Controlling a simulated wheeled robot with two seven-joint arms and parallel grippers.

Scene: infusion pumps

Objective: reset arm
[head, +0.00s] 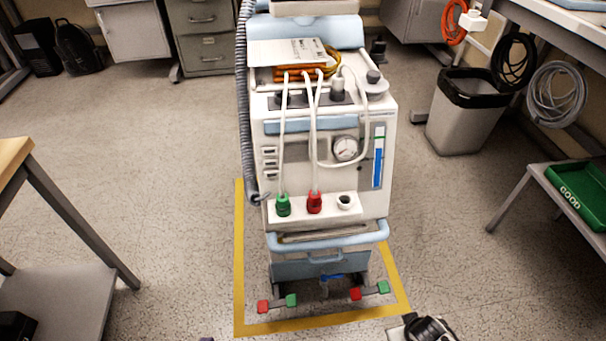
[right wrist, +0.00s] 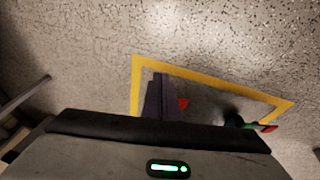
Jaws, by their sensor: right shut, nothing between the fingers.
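My right gripper (right wrist: 158,90) shows in the right wrist view as dark fingers, shut and empty, pointing out over the floor near the yellow floor outline. A red pedal (right wrist: 183,103) shows just beside the fingers; I cannot tell the gap between them. In the head view a part of my right arm shows at the bottom edge, right of centre, and its fingers are hidden. My left gripper cannot be made out in either view.
A white and blue pump cart (head: 290,130) stands inside the yellow floor outline (head: 239,260), with a green plug (head: 283,205), a red plug (head: 314,203) and foot pedals. A bin (head: 462,120) and a side table with a green tray (head: 580,190) stand right.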

